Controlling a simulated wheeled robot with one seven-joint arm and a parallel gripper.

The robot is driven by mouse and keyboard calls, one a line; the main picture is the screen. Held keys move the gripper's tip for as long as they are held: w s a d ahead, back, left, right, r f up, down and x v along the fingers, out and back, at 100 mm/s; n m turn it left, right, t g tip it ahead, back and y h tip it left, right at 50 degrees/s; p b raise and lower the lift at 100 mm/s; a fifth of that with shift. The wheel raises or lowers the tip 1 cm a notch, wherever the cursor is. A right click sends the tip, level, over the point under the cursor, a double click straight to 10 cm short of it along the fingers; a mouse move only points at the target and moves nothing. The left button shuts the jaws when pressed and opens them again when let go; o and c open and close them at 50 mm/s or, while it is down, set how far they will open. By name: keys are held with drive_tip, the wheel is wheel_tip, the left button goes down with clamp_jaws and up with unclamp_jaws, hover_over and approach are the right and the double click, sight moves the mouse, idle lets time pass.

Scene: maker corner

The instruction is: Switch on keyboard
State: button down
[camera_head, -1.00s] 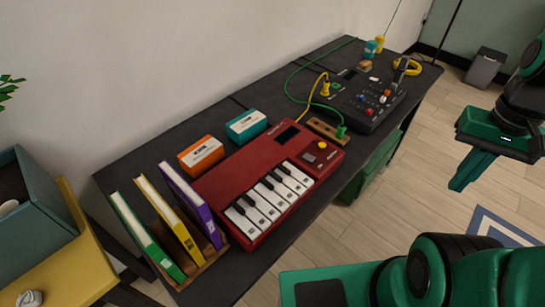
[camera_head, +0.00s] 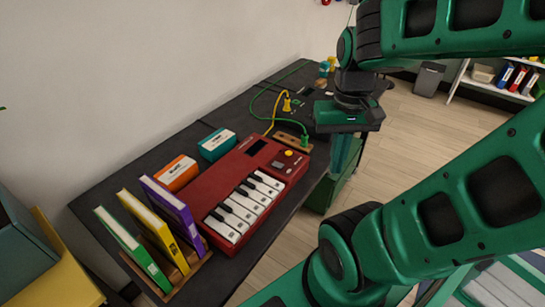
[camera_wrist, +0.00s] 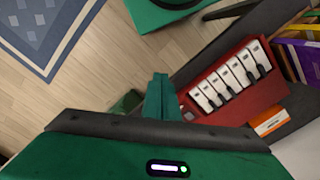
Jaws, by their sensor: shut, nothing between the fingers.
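The red keyboard (camera_head: 221,181) lies on the dark table, with white and black keys along its front side. A yellow round knob (camera_head: 288,153) and a small dark screen sit at its far right end. The keyboard also shows in the wrist view (camera_wrist: 265,93), to the right of my gripper. My gripper (camera_head: 345,155) is shut and empty, pointing down past the table's front edge, to the right of the keyboard and apart from it. Its closed fingers show in the wrist view (camera_wrist: 161,98).
Orange (camera_head: 176,172) and teal (camera_head: 217,143) boxes stand behind the keyboard. Upright books (camera_head: 174,213) in a wooden rack stand at its left. Yellow and green cables (camera_head: 286,103) run to a wooden block (camera_head: 292,141) behind it.

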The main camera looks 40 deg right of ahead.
drive_tip(key=r+n+g, duration=0.1)
drive_tip(key=n, duration=2.6)
hover_over(280, 165)
drive_tip(key=shift+w+a+n+h, duration=0.15)
drive_tip(key=shift+w+n, duration=0.2)
drive_tip(key=shift+w, duration=0.2)
drive_tip(key=shift+w+a+n+h, duration=0.15)
drive_tip(key=shift+w+n, duration=0.2)
drive_tip(key=shift+w, duration=0.2)
drive_tip(key=f, duration=0.4)
drive_tip(key=s+f, duration=0.1)
drive_tip(key=f, duration=0.8)
drive_tip(key=shift+s+d+f, duration=0.3)
drive_tip(key=shift+s+f, duration=0.05)
drive_tip(key=shift+f, duration=0.05)
